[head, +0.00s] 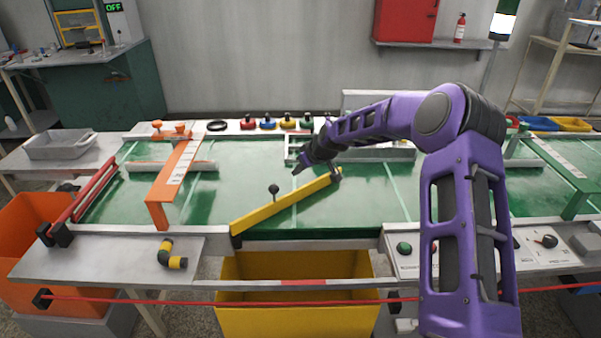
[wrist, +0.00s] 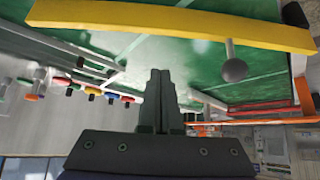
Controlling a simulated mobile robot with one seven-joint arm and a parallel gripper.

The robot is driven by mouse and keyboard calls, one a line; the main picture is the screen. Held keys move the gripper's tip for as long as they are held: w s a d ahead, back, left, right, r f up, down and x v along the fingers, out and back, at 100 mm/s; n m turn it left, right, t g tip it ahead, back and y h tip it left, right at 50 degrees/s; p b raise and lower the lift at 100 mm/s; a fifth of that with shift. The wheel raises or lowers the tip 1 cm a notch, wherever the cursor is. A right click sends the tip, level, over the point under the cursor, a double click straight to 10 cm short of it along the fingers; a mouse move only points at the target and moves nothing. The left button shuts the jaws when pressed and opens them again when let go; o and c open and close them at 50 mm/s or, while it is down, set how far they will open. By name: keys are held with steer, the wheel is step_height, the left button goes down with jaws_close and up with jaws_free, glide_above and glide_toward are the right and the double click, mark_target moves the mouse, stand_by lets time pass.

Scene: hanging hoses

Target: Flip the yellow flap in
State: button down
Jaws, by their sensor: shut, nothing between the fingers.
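The yellow flap (head: 287,201) lies slantwise across the green belt (head: 205,203), from a dark hinge block at the belt's front edge up to the right. A dark ball knob on a short stem (head: 273,189) stands on it. In the wrist view the flap (wrist: 170,22) crosses the top, with its grey knob (wrist: 234,69) to the right of my fingers. My gripper (head: 297,168) is above the belt, behind the flap and near its far right end. In the wrist view the gripper (wrist: 160,78) is shut and empty, apart from the flap and knob.
An orange arch (head: 176,177) spans the belt at left. Several coloured knobs (head: 268,123) line the back rail. A yellow bin (head: 296,290) stands below the front edge. A red cord (head: 200,300) runs across the front. A black-and-yellow elbow piece (head: 171,256) lies on the front shelf.

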steer(key=x, duration=0.7)
steer(key=shift+w+a+f, duration=0.1)
steer(key=shift+f, duration=0.2)
steer(key=shift+s+d+r, duration=0.2)
steer(key=shift+s+d, duration=0.55)
steer(key=shift+s, duration=0.1)
steer(key=shift+s+d, duration=0.55)
steer(key=shift+s, duration=0.25)
